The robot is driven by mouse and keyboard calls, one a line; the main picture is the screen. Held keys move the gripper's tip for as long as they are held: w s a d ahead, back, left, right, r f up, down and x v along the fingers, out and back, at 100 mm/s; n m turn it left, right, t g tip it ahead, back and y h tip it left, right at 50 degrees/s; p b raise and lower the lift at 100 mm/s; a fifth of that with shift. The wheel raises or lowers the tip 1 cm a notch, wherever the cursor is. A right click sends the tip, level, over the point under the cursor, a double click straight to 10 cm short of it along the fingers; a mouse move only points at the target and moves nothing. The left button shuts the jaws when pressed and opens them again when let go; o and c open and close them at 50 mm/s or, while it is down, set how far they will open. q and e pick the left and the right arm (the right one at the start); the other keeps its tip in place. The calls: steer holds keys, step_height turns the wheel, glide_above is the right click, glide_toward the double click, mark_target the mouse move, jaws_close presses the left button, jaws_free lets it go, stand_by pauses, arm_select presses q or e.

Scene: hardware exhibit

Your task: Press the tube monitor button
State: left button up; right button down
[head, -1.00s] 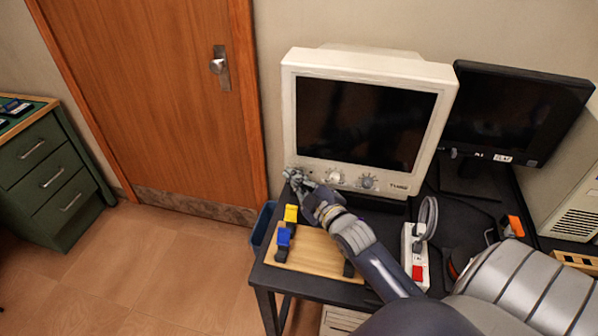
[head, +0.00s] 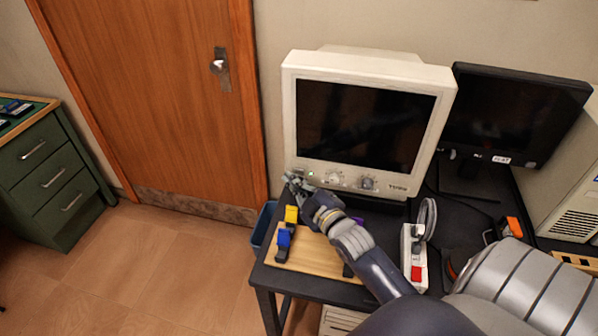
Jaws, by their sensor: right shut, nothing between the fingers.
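The tube monitor (head: 367,120) is a cream-coloured box with a dark screen, standing on the black desk. The button itself is hidden behind the gripper. My left gripper is not in view.
A wooden board (head: 300,255) with blue and yellow pieces lies below my right arm. A power strip with a red switch (head: 416,272) is to the right. A black flat monitor (head: 513,112) stands behind it. A blue bin (head: 263,226) is beside the desk.

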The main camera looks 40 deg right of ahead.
steer(key=shift+s+a+r+p, duration=0.1)
steer(key=shift+s+a+p, duration=1)
steer(key=shift+s+a, duration=0.9)
steer(key=shift+a, duration=0.3)
